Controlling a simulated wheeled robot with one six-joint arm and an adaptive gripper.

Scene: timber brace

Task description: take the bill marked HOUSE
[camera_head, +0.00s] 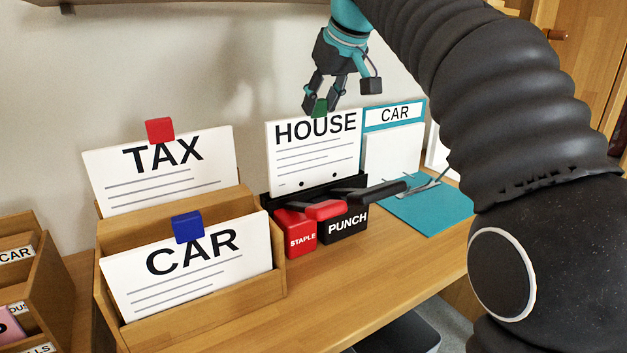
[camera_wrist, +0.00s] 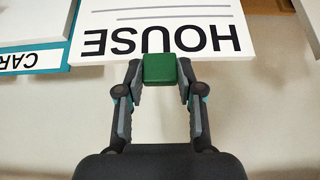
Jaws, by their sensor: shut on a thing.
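The HOUSE bill (camera_head: 313,155) is a white sheet with grey lines and two dark holes low down, with a green tab (camera_head: 320,107) on its top edge. It stands upright behind the stapler and punch, its foot hidden by a black part there. My gripper (camera_head: 324,100) is above it, shut on the green tab. In the wrist view the bill (camera_wrist: 165,28) appears upside down, and the green tab (camera_wrist: 160,69) sits between my fingertips (camera_wrist: 161,72).
A wooden holder (camera_head: 190,312) bears the TAX bill (camera_head: 165,182) and CAR bill (camera_head: 190,262). A red stapler (camera_head: 295,232) and black punch (camera_head: 343,222) stand in front of the HOUSE bill. A teal CAR folder (camera_head: 425,210) lies open at right. Another wooden rack (camera_head: 45,290) is at far left.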

